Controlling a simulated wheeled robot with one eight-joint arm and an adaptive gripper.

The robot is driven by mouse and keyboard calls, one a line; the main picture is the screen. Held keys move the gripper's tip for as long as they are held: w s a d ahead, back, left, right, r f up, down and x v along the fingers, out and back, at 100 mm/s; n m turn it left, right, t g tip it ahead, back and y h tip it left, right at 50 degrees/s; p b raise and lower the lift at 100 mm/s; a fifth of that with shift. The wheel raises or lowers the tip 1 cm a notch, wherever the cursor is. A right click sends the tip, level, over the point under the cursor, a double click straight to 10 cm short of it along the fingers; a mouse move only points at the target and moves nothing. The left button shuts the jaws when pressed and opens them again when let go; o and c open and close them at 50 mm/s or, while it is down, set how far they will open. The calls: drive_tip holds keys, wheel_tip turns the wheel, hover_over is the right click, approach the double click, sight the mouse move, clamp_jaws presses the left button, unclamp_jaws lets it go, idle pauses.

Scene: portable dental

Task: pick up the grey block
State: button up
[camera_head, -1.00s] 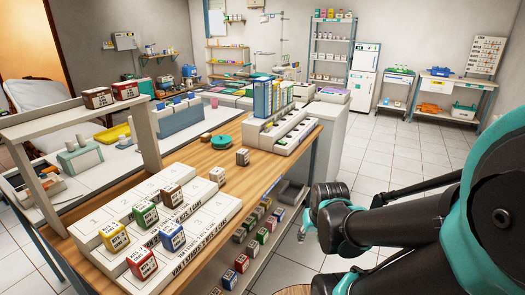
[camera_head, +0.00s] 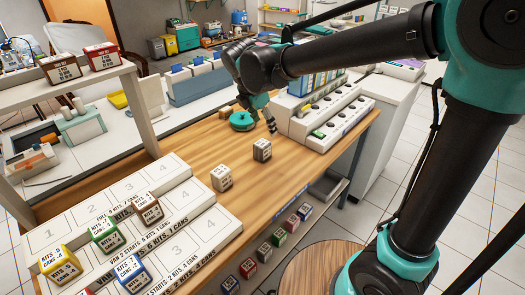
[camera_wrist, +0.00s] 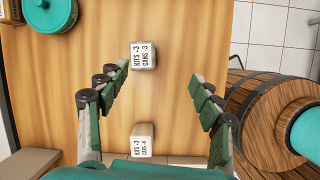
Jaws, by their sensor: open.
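A grey block (camera_head: 262,150) with a printed label and darker sides sits on the wooden tabletop. It also shows in the wrist view (camera_wrist: 143,56), just beyond my fingertips and left of the middle between them. A paler, whitish block (camera_head: 222,178) sits nearer on the tabletop; in the wrist view this pale block (camera_wrist: 143,141) lies close to the gripper's base. My gripper (camera_head: 271,126) is above the table beside the teal disc, partly hidden by its own arm. In the wrist view, my gripper (camera_wrist: 160,82) is open with nothing between the pads.
A teal round container (camera_head: 242,121) stands behind the grey block. A white rack (camera_head: 330,115) stands to the right. A stepped white board (camera_head: 170,215) with coloured blocks is at front left. A barrel (camera_wrist: 275,110) stands beside the table. Bare wood surrounds the grey block.

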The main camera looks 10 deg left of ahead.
sight(260, 144)
drive_tip(key=s+a+r+n, duration=0.1)
drive_tip(key=a+n, duration=0.2)
drive_tip(key=a, duration=0.1)
drive_tip(key=x, duration=1.1)
drive_tip(key=shift+a+f, duration=0.1)
drive_tip(key=shift+f, duration=0.15)
drive_tip(key=shift+w+x, duration=0.15)
drive_tip(key=shift+x, duration=1.2)
drive_tip(key=shift+w+x, duration=0.15)
drive_tip(key=shift+x, duration=1.15)
drive_tip(key=shift+r, duration=0.1)
drive_tip(key=c, duration=1.3)
drive_tip(key=shift+r, duration=0.1)
